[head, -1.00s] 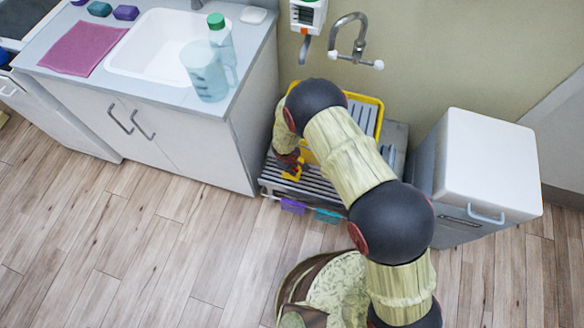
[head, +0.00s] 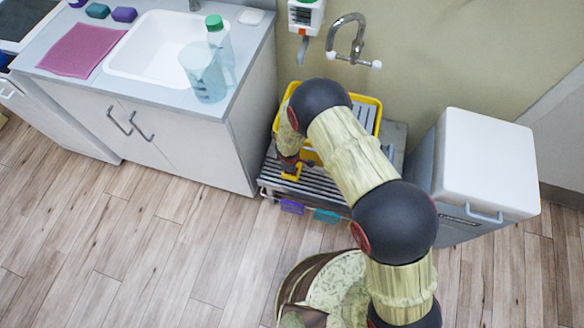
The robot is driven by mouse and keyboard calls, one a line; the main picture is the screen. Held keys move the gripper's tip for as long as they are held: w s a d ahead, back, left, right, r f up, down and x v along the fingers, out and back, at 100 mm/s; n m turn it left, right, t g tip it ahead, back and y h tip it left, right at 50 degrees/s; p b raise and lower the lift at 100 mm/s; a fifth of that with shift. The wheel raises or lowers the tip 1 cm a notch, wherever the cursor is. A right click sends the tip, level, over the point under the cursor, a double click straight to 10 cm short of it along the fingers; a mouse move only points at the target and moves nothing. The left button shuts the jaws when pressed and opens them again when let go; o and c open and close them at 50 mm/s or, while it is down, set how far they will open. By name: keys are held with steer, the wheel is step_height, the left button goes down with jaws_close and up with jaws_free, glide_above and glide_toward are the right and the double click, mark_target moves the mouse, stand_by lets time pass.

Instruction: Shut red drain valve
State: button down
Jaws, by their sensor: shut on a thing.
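A yellow tub (head: 374,103) stands on a slatted metal rack (head: 325,184) below the wall tap, partly covered by my arm. My gripper (head: 291,171) points down at the tub's near left side, just above the slats. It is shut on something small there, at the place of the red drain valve. The valve itself is mostly hidden by the gripper and too small to make out, so its handle angle cannot be told. The yellow piece at the fingertips is small and its outline is unclear.
A counter with a white sink (head: 150,52), a clear jug (head: 204,78) and a green-capped bottle (head: 222,45) is at the left. A white-lidded bin (head: 487,160) stands close on the right. Purple (head: 291,206) and teal (head: 327,215) pieces hang at the rack's front.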

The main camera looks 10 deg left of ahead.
mark_target(291, 177)
steer(key=shift+w, duration=0.1)
steer(key=c, duration=1.8)
jaws_free()
steer(key=shift+o, duration=0.2)
step_height(291, 177, up, 12)
steer(key=s, duration=0.2)
steer(key=shift+s+f, duration=0.15)
steer(key=shift+s, duration=0.05)
